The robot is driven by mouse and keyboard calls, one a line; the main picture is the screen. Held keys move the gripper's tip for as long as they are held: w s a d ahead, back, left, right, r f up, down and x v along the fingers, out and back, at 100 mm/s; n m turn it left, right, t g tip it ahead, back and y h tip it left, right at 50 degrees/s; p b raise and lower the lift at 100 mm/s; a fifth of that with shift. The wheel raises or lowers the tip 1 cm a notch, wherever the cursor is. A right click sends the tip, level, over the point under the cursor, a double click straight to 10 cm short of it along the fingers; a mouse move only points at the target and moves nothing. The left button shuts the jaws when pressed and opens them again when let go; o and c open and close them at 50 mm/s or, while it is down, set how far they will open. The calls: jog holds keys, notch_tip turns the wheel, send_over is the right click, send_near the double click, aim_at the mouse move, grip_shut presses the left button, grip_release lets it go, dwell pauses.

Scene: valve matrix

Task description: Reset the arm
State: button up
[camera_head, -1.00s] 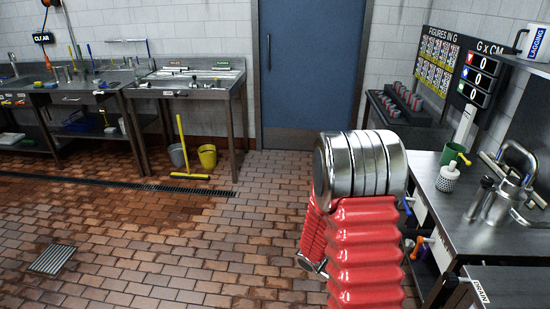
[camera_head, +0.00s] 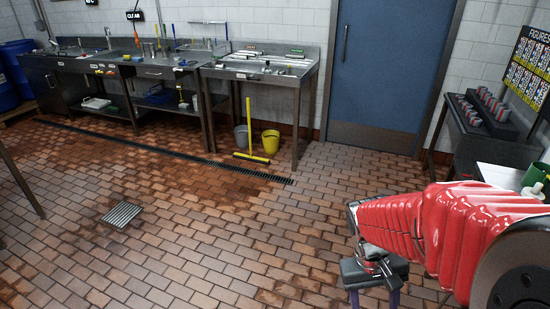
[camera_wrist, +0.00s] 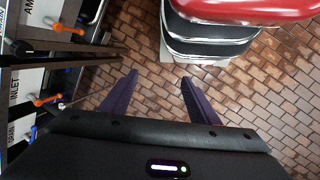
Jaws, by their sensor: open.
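My arm, in a red ribbed sleeve (camera_head: 440,225), reaches in from the right edge of the head view. My gripper (camera_head: 374,299) hangs low at the lower right, over the brick floor. In the wrist view its two purple fingers (camera_wrist: 158,77) stand apart with only floor between them. The gripper is open and empty. In the head view the fingertips are cut off by the bottom edge.
Labelled valves with orange handles (camera_wrist: 45,100) stand close left of my gripper in the wrist view. A dark bench (camera_head: 490,140) is at the right, by the blue door (camera_head: 390,70). A yellow bucket (camera_head: 271,142) stands under the steel table (camera_head: 265,72). The middle floor is open.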

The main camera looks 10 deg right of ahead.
jog(key=a+r+t+y, duration=0.1)
jog(key=a+r+t, duration=0.3)
jog(key=r, duration=0.4)
jog(key=a+r+n+t+y, duration=0.1)
jog(key=a+r+t, duration=0.3)
jog(key=a+r, duration=0.2)
jog(key=shift+a+r, duration=0.3)
jog(key=shift+r, duration=0.65)
